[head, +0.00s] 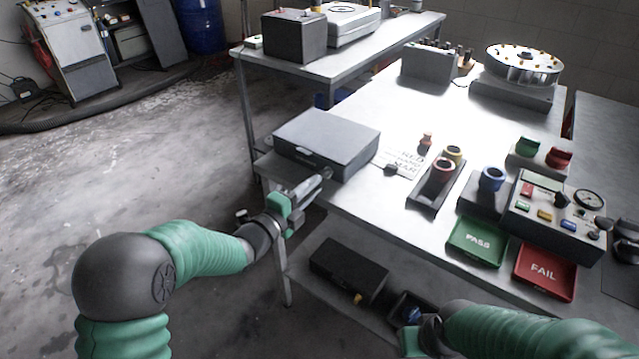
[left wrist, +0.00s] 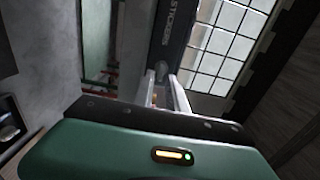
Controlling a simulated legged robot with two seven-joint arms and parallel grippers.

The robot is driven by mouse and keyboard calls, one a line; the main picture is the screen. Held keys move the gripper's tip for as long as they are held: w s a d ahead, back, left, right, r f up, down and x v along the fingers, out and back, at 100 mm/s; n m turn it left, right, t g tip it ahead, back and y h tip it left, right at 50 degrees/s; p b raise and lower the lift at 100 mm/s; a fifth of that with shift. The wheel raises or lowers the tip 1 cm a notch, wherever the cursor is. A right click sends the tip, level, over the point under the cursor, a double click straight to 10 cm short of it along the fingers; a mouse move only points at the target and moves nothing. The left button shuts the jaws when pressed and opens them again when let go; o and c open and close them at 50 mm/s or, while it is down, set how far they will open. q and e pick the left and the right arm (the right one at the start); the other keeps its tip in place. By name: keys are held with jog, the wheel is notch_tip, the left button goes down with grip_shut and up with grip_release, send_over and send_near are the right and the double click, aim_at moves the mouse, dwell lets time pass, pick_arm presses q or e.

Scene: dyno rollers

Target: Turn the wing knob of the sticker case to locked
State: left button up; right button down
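The sticker case is a grey box (head: 325,138) with a flat lid at the left end of the workbench. Its dark front face with the word STICKERS (left wrist: 180,30) shows in the left wrist view. The small grey wing knob (left wrist: 161,68) is on that face, right at the fingertips; in the head view the knob (head: 328,172) is near the front corner. My left gripper (head: 320,180) points at the knob. Its fingers (left wrist: 162,82) stand apart; whether they touch the knob is unclear. My right gripper (head: 412,335) is low at the bottom edge, its fingers unclear.
A printed sheet (head: 402,160) lies right of the case. Further right are roller holders (head: 437,185), a green PASS tray (head: 478,241), a red FAIL tray (head: 544,271) and a control box (head: 555,215). A black case (head: 348,270) sits on the lower shelf.

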aim_at(326, 174)
pick_arm(q)
jog(key=shift+x, duration=1.6)
jog(key=shift+a, duration=0.1)
grip_shut()
